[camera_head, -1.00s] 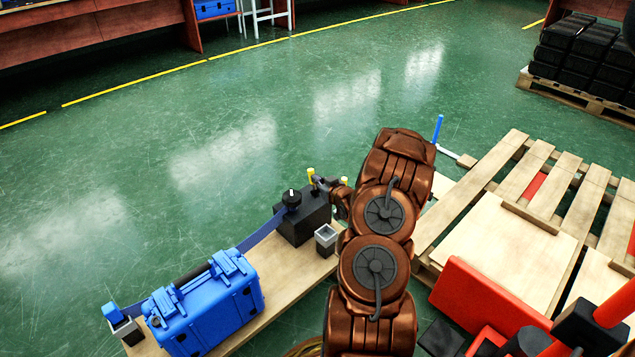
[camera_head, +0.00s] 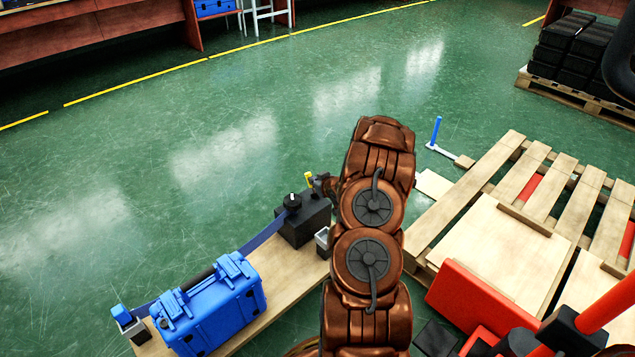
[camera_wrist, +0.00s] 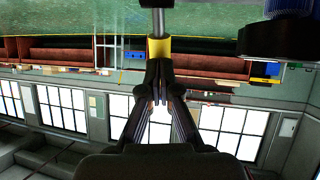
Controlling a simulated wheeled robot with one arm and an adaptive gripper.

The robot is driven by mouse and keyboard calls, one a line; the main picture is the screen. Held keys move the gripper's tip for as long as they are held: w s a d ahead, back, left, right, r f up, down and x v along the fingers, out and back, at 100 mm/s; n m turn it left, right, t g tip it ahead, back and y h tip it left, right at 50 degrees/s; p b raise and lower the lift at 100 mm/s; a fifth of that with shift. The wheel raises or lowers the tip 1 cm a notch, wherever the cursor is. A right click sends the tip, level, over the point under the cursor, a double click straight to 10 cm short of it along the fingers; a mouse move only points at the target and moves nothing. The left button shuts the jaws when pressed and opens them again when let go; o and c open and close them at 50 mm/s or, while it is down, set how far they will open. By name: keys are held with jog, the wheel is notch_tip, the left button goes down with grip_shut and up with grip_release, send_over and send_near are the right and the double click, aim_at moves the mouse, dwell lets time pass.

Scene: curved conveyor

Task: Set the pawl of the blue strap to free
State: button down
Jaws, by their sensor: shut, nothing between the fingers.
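The blue strap (camera_head: 262,241) runs from a black ratchet block (camera_head: 306,222) with a black knob (camera_head: 292,202) on top, past the blue case, toward a small post at the left. A yellow-tipped lever (camera_head: 309,180) stands at the block's far side. In the wrist view its yellow sleeve (camera_wrist: 159,49) on a grey rod is right at my fingertips. My gripper (camera_head: 323,184) is shut and empty beside it; the fingers also show in the wrist view (camera_wrist: 159,68). I cannot tell whether they touch the sleeve. My arm hides the block's right side.
The blue case (camera_head: 212,303) lies on a wooden board (camera_head: 283,293). A small grey open box (camera_head: 322,240) stands close by the block, partly behind my arm. Wooden pallets (camera_head: 500,235) and a red object (camera_head: 480,300) are at the right.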

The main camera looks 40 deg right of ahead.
dwell(0.4)
jog(key=shift+s+f, duration=0.2)
jog(key=shift+s, duration=0.55)
jog(key=shift+s+a+r+p, duration=0.2)
jog(key=shift+s+p, duration=0.05)
jog(key=shift+p, duration=0.1)
jog(key=p+v, duration=0.3)
jog(key=v, duration=1)
jog(key=shift+s, duration=0.2)
jog(key=shift+f, duration=0.1)
